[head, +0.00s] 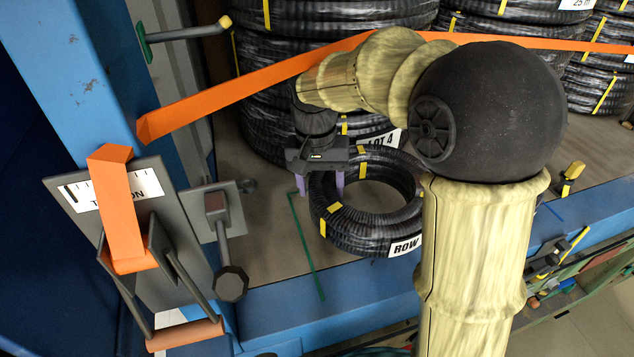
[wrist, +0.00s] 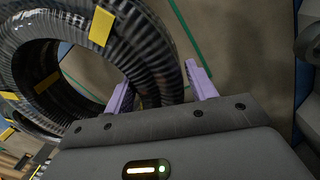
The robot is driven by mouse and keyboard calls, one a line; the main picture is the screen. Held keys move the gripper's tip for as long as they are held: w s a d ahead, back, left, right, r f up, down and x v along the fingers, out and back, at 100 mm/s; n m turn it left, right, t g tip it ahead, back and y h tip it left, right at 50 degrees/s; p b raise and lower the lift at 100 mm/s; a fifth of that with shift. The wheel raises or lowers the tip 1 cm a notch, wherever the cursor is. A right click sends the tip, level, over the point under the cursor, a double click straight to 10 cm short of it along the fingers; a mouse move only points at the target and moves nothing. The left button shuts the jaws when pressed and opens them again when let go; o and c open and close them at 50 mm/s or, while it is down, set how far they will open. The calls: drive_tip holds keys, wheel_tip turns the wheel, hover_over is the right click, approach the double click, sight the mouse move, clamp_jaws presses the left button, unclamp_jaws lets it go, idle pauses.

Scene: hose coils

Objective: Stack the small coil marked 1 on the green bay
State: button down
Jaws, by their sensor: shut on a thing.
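A small black ribbed coil with yellow bands (head: 365,238) is in the head view, low at the shelf front. Its white tag reads "ROW"; the rest is hidden behind my arm, so I cannot read its number. My gripper (head: 320,190) has its purple fingers either side of the coil's left part. In the wrist view the coil's tube (wrist: 135,55) passes between the fingers (wrist: 160,80), which are shut on it. I cannot tell whether it touches the floor. A thin green line (head: 306,247) marks the floor left of the coil; it also shows in the wrist view (wrist: 187,33).
Large coil stacks (head: 280,100) stand behind, one tagged "LOT 4" (head: 383,141). An orange strap (head: 250,85) crosses above my gripper from a blue post (head: 85,60). A ratchet plate (head: 150,240) stands at left. A blue beam (head: 290,305) edges the shelf front.

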drive_tip(key=shift+w+d+f, duration=0.1)
drive_tip(key=shift+w+f, duration=0.2)
drive_tip(key=shift+f, duration=0.05)
drive_tip(key=shift+s+a+f+b, duration=0.15)
drive_tip(key=shift+a+f+b, duration=0.05)
drive_tip(key=shift+f+b, duration=0.65)
drive_tip(key=shift+d+f+b, duration=0.1)
drive_tip(key=shift+f+b, duration=0.5)
drive_tip(key=shift+f, duration=0.55)
drive_tip(key=shift+f+b, duration=0.5)
drive_tip(key=shift+f, duration=0.15)
idle(1.1)
drive_tip(key=shift+c, duration=2.1)
unclamp_jaws()
drive_tip(key=shift+f, duration=0.1)
